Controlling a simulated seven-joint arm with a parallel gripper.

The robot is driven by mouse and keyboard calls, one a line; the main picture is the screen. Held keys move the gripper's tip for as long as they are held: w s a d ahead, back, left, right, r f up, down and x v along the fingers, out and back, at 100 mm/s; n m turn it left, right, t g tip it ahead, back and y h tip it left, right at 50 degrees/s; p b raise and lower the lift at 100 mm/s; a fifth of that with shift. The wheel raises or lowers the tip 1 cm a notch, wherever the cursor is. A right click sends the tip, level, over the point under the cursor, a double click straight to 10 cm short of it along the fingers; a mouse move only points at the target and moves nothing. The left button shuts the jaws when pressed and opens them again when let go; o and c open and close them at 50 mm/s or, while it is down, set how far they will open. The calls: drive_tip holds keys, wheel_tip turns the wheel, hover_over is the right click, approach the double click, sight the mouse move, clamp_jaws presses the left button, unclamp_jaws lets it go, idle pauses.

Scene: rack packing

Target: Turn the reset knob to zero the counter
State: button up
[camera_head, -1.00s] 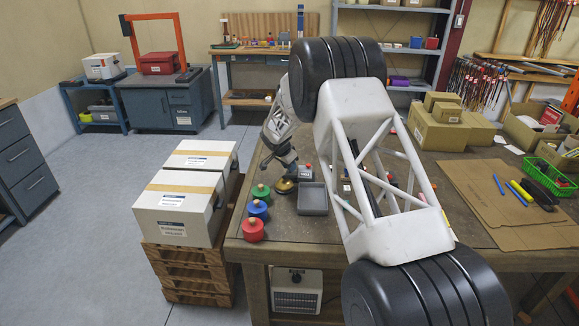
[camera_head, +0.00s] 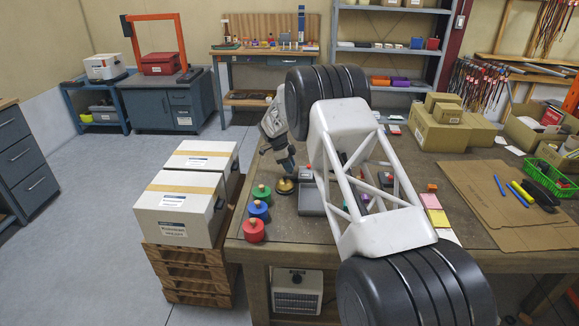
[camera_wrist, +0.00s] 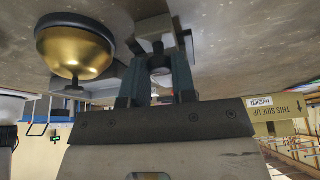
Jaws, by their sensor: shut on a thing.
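In the wrist view my gripper (camera_wrist: 158,72) has its two dark fingers closed around a small dark grey piece (camera_wrist: 158,62), which looks like the reset knob; the fingers partly hide it. A pale block (camera_wrist: 152,27), perhaps the counter's body, adjoins it; no digits can be read. A brass dome (camera_wrist: 75,45) is beside the fingers, apart from them. In the head view my gripper (camera_head: 288,170) is low over the bench by the brass dome (camera_head: 285,186). A small reddish-topped object (camera_head: 309,168) sits just right of it, largely hidden by my arm.
A grey tray (camera_head: 312,203) lies close to the gripper. Green (camera_head: 261,192), blue (camera_head: 258,210) and red (camera_head: 253,231) knobbed pieces stand along the bench's left edge. White boxes (camera_head: 180,215) are stacked beside the bench. Cardboard and a green basket (camera_head: 552,178) occupy the right side.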

drive_tip(key=shift+m+g, duration=0.5)
drive_tip(key=shift+m, duration=0.8)
drive_tip(key=o, duration=0.6)
drive_tip(key=shift+w, duration=0.1)
drive_tip(key=v, duration=0.7)
drive_tip(key=shift+r, duration=0.4)
